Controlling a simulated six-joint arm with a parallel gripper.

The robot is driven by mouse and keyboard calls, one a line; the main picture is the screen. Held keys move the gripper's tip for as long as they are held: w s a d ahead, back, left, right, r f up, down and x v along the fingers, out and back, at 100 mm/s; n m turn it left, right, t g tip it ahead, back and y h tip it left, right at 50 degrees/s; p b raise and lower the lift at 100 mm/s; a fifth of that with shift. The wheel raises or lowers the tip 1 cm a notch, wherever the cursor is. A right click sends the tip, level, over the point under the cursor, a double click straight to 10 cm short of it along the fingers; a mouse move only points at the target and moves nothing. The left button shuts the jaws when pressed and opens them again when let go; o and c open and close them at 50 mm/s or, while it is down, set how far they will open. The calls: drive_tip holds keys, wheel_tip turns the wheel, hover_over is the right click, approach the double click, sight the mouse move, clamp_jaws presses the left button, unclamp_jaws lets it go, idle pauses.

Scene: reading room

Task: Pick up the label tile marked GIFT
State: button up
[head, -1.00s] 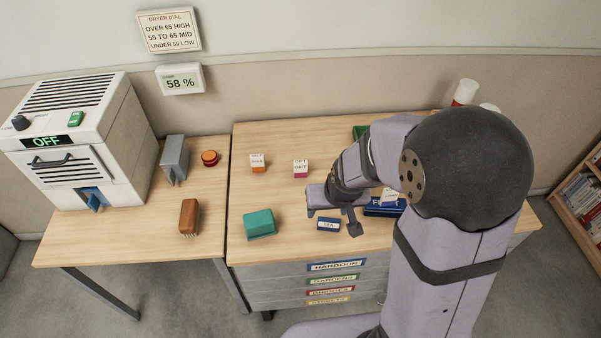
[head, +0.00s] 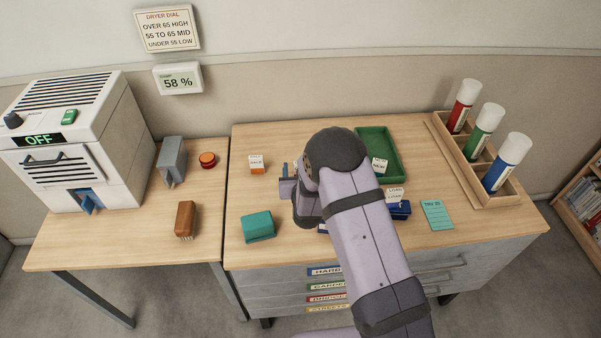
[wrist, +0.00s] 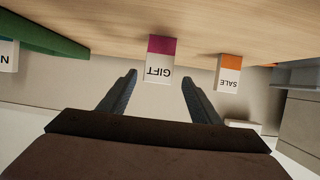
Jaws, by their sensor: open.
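The GIFT tile (wrist: 159,68), white with a magenta end, shows upside down in the middle of the wrist view. My gripper (wrist: 159,82) is open, with one finger on each side of the tile in the picture. No finger visibly touches it. I cannot tell how far the tile is from the fingertips. In the head view my gripper (head: 287,182) is low over the desk, and my arm and gripper hide most or all of the GIFT tile. The orange and white SALE tile (wrist: 229,72) stands beside it, and it also shows in the head view (head: 257,164).
A green tray (head: 392,145) holding a white tile (head: 379,165) lies to the right. A blue item with a tile (head: 395,195) and a teal card (head: 437,214) are nearer. A teal block (head: 258,226) sits front left. A wooden rack (head: 480,185) holds upright tubes.

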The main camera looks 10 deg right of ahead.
drive_tip(key=shift+p+x, duration=0.3)
drive_tip(key=shift+x, duration=0.75)
drive_tip(key=shift+w, duration=0.1)
drive_tip(key=shift+d+p+x, duration=0.2)
drive_tip(key=shift+p+x, duration=0.95)
drive_tip(key=shift+x, duration=1.3)
drive_tip(key=shift+f, duration=0.2)
drive_tip(key=shift+c, duration=0.4)
drive_tip(key=c, duration=1.1)
drive_tip(key=shift+o, duration=0.2)
drive_tip(key=shift+r, duration=0.15)
wheel_tip(320, 180, up, 10)
drive_tip(key=b, duration=0.2)
drive_tip(key=shift+b, duration=0.4)
